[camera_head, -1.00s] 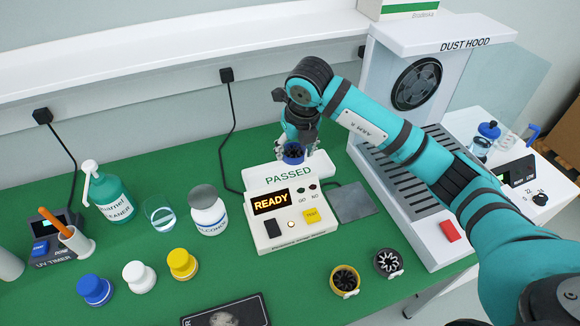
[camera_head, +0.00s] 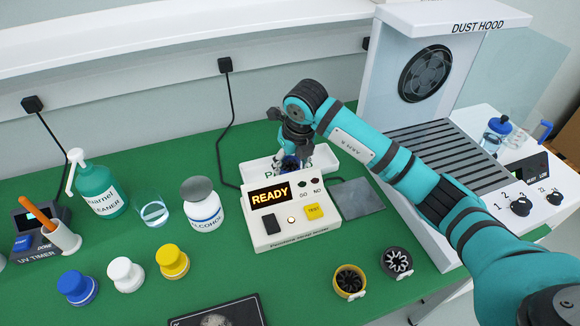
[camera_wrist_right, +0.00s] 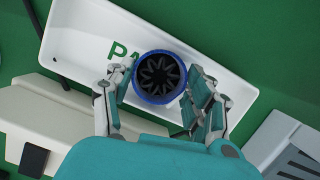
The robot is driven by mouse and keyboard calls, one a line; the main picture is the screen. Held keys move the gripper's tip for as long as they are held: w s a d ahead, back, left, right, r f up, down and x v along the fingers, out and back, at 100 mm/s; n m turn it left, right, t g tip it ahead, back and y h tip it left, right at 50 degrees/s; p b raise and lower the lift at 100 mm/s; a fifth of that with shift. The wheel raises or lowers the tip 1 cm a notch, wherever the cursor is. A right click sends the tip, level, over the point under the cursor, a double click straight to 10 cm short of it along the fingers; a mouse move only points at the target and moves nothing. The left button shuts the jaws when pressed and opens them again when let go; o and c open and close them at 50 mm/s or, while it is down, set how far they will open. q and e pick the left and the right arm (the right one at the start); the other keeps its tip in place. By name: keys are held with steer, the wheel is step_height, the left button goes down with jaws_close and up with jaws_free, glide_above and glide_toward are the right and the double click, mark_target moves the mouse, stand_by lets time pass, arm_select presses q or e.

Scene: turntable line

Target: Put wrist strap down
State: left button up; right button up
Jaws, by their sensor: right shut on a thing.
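The wrist strap, a blue ring with a black star-shaped inside, is held by my right gripper (camera_head: 293,160). The strap shows clearly in the right wrist view (camera_wrist_right: 158,100), between the two fingers (camera_wrist_right: 160,95). It is over the white PASSED tray (camera_head: 322,160), covering part of the lettering; I cannot tell whether it touches the tray floor. My left gripper is not in view.
The strap tester (camera_head: 290,220), reading READY, stands just in front of the tray. A grey plate (camera_head: 357,197) lies to its right, beside the dust hood (camera_head: 450,150). An alcohol bottle (camera_head: 204,212) and a glass (camera_head: 153,213) stand to the left.

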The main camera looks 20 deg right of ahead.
steer(key=shift+w, duration=0.1)
steer(key=shift+f, duration=0.2)
steer(key=o, duration=1.1)
steer(key=shift+r, duration=0.1)
steer(key=shift+r+p, duration=0.3)
steer(key=p+v, duration=0.7)
steer(key=v, duration=0.4)
steer(key=shift+r+p, duration=0.3)
steer(key=shift+p, duration=0.05)
